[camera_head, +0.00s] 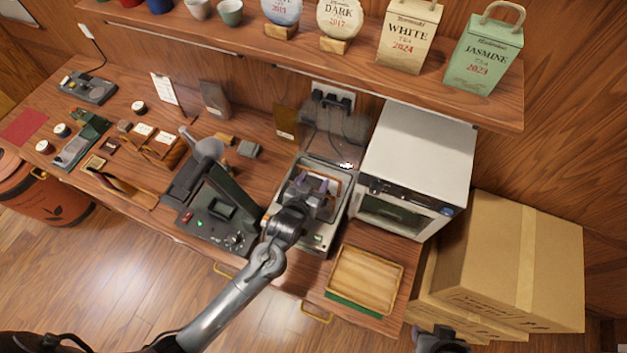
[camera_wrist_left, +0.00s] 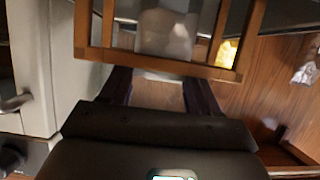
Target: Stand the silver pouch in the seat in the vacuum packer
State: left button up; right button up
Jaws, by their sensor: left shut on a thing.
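The vacuum packer (camera_head: 327,232) is a pale grey machine at the middle of the bench, with its clear lid (camera_head: 335,125) raised at the back. My left gripper (camera_head: 312,192) is inside its chamber, seen from above. In the left wrist view a blurred pale grey shape, probably the pouch (camera_wrist_left: 165,35), shows behind a wooden slatted frame (camera_wrist_left: 150,65), perhaps the seat. I cannot tell whether the pouch rests in it. My right gripper (camera_head: 440,340) is only partly visible at the bottom edge.
A dark machine (camera_head: 215,205) stands close left of the packer and a white oven-like box (camera_head: 420,145) close right. A wooden tray (camera_head: 365,282) lies in front right. A shelf (camera_head: 350,58) with tea bags overhangs the back. Cardboard boxes (camera_head: 510,260) stand at right.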

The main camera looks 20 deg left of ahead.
pick_arm(q)
jog(key=o, duration=1.4)
jog(key=shift+s, duration=0.1)
jog(key=s+a+r+g+p, duration=0.2)
jog(key=s+a+r+p, duration=0.2)
jog(key=s+r+p, duration=0.75)
jog(key=s+r+g, duration=0.1)
jog(key=s+g, duration=0.1)
jog(key=s, duration=0.3)
jog(key=s+a+m+g, duration=0.1)
jog(key=s+g, duration=0.2)
jog(key=s, duration=0.2)
jog(key=s+r+m+g+b, duration=0.1)
jog(key=s+g, duration=0.2)
jog(key=s, duration=0.2)
jog(key=shift+a+r, duration=0.15)
jog(key=shift+r, duration=0.15)
